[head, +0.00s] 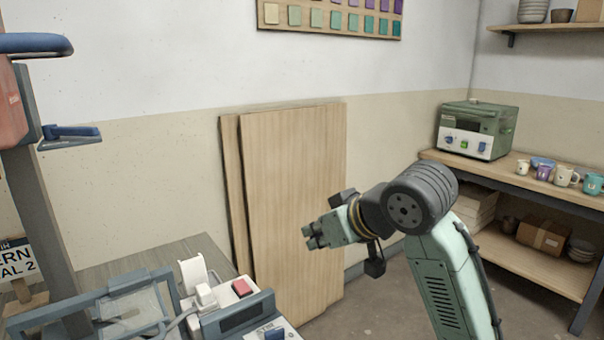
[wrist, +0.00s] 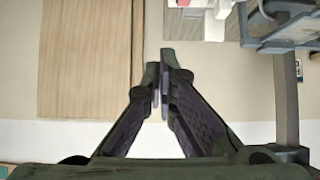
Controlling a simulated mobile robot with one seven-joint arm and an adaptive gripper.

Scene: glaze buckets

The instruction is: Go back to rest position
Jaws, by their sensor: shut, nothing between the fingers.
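My gripper (head: 313,237) is at the end of my pale green arm, raised in the middle of the head view, in front of the leaning wooden boards. In the wrist view my gripper (wrist: 162,92) shows its two dark fingers with their tips together and nothing between them. It touches no object that I can see. No glaze bucket shows in either view.
Wooden boards (head: 290,200) lean on the wall. A table (head: 190,255) at left bears a machine with a red button (head: 242,288). Shelving (head: 520,185) at right holds a green device (head: 478,130) and mugs (head: 545,171). Floor shows between.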

